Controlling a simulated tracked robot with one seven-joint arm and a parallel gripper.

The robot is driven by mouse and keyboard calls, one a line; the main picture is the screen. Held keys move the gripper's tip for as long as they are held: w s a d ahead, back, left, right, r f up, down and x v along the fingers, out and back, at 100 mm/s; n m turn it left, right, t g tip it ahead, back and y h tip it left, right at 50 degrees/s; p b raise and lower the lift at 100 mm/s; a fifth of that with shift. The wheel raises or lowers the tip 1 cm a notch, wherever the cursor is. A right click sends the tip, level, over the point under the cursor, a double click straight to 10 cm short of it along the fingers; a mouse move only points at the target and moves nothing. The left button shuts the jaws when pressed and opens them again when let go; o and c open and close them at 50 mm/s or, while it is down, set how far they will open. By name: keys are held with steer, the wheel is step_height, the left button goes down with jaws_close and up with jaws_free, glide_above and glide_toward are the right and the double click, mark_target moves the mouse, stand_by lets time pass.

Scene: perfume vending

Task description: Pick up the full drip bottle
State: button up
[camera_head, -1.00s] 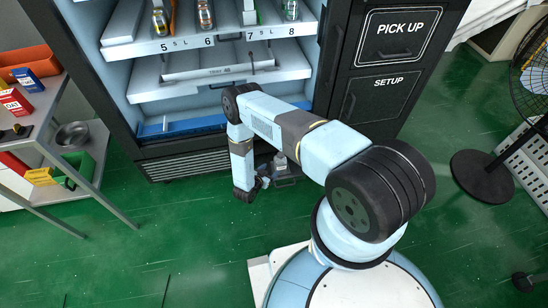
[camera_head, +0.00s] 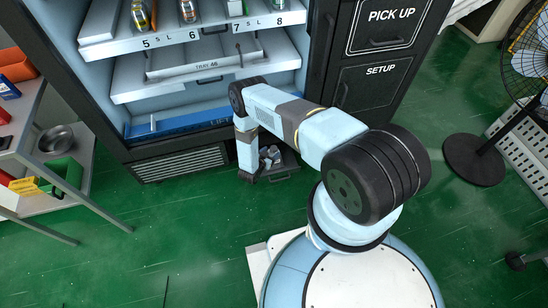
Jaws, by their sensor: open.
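My gripper (camera_head: 252,177) hangs low at the end of the arm, in front of the vending machine's base. It is open, and the forearm and wrist partly hide it. Small grey, bottle-like shapes (camera_head: 270,154) show beside it, over a dark tray-like part. They are too small to tell whether one is the full drip bottle, or whether the gripper touches them. Small bottles stand on the machine's upper shelf, such as an amber one (camera_head: 139,14) and a clear one (camera_head: 187,11).
The vending machine's lower shelf (camera_head: 130,85) and blue bottom tray (camera_head: 185,121) are open to the front. PICK UP and SETUP panels (camera_head: 376,85) stand right of them. A side table (camera_head: 20,130) is at left, a fan (camera_head: 475,160) at right. Green floor (camera_head: 180,230) is clear between.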

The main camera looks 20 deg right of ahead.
mark_target(273, 149)
steer(key=shift+w+x, duration=0.3)
steer(key=shift+x, duration=2.25)
steer(key=shift+a+r, duration=0.15)
steer(key=shift+a, duration=0.05)
steer(key=shift+c, duration=0.4)
jaws_close()
